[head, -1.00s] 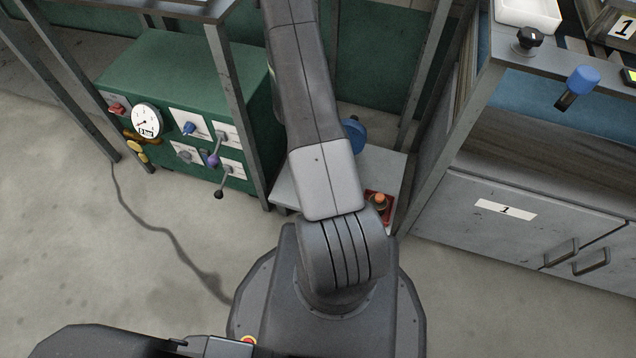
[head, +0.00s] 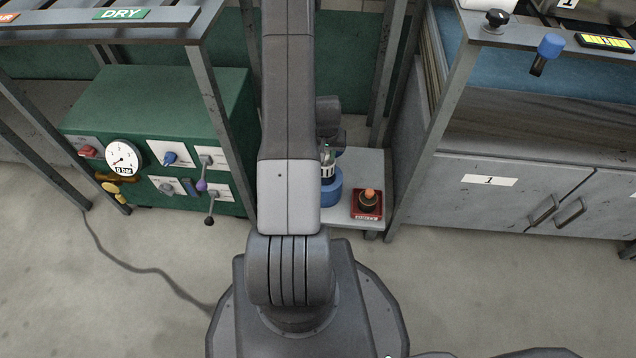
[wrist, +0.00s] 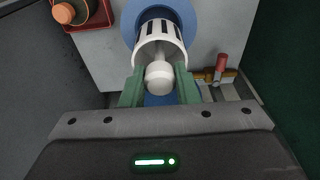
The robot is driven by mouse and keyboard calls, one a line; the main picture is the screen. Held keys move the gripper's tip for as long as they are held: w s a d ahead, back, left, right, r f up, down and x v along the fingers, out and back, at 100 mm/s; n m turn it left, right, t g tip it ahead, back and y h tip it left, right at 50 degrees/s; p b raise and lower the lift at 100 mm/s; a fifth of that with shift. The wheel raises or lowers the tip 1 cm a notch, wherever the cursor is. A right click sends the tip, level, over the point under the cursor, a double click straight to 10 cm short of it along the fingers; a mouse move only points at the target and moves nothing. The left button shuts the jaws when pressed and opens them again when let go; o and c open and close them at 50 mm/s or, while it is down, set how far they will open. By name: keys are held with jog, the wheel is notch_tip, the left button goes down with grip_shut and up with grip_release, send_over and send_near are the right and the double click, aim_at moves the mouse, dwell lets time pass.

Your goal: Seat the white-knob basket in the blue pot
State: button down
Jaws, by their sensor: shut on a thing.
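My gripper's green fingers (wrist: 160,88) are closed on the white knob (wrist: 159,78) of the basket. The basket (wrist: 150,43) is white with dark slots and lies in line with the blue pot (wrist: 130,22) in the wrist view. In the head view, my gripper (head: 328,146) is just right of my arm, above the pot. The slotted basket (head: 327,170) shows at the mouth of the blue pot (head: 331,192), which stands on a pale low shelf. My arm hides the left side of both. I cannot tell how deep the basket sits.
A red tray (head: 367,213) with an orange-topped dark item (head: 368,197) stands right of the pot. The green control box (head: 150,110) is at left, with a rack post between. A grey cabinet (head: 500,200) is at right. A red-handled valve (wrist: 220,68) shows near the fingers.

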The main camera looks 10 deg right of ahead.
aim_at(325, 164)
notch_tip(325, 164, down, 9)
jog(key=b, duration=0.3)
jog(key=shift+f, duration=0.1)
jog(key=shift+f+b, duration=0.15)
jog(key=shift+b, duration=0.2)
jog(key=c, duration=1.1)
grip_release()
jog(key=r+p, duration=0.1)
jog(key=r, duration=0.3)
jog(key=s+r+p, duration=0.1)
jog(key=r+p, duration=0.1)
jog(key=r, duration=0.2)
jog(key=r+p, duration=0.1)
jog(key=r, duration=0.3)
jog(key=shift+s+a+r, duration=0.15)
jog(key=shift+s+a, duration=0.05)
jog(key=shift+s, duration=0.15)
